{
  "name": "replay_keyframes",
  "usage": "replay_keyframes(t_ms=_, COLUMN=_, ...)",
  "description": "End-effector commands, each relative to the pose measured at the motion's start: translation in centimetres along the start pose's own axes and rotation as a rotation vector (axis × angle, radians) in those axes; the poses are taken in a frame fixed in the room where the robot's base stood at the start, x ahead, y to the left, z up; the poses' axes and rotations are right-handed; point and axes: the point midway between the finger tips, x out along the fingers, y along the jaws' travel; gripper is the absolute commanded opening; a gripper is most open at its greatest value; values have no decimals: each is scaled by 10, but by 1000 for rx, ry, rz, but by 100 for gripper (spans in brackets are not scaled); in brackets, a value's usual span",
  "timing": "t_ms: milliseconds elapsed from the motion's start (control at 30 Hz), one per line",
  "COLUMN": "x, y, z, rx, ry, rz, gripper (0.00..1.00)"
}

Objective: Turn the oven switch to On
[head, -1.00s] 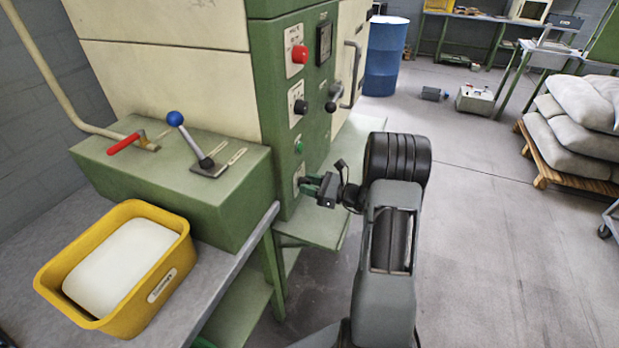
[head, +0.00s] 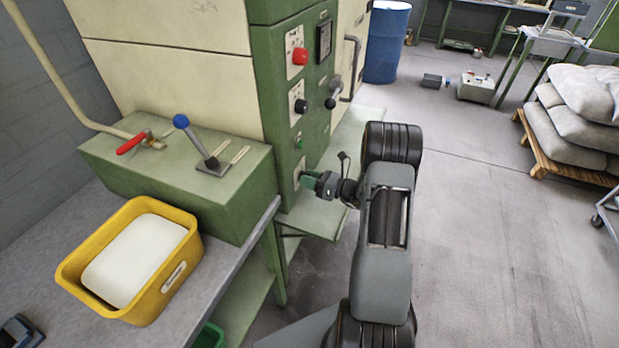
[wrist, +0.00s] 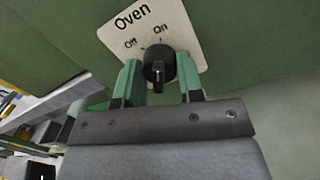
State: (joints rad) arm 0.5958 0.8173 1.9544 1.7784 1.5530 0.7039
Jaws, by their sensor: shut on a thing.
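The oven switch (wrist: 158,68) is a round black knob with a raised grip, on a white plate (wrist: 178,22) marked "Oven", with "Off" to the left and "On" to the right. I cannot tell for sure which mark its pointer meets. My gripper (wrist: 159,82) has its green fingers on either side of the knob and is shut on it. In the head view, my gripper (head: 308,181) reaches the lowest white plate (head: 299,171) on the green panel and mostly hides the switch.
Above on the panel (head: 284,130) are a green button (head: 299,141), black knobs and a red knob (head: 299,57). A green shelf (head: 315,218) juts out just below my gripper. A yellow bin (head: 150,307) stands on the left bench.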

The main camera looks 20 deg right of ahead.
Motion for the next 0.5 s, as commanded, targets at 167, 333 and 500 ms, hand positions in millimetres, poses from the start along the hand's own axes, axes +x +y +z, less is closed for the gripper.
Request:
replay_keyframes(t_ms=167, x=0, y=0, z=-1, rx=4, ry=1, rz=0, gripper=11)
replay_keyframes(t_ms=333, x=0, y=0, z=-1, rx=4, ry=1, rz=0, gripper=36)
replay_keyframes(t_ms=500, x=0, y=0, z=0, rx=3, ry=1, rz=0, gripper=52)
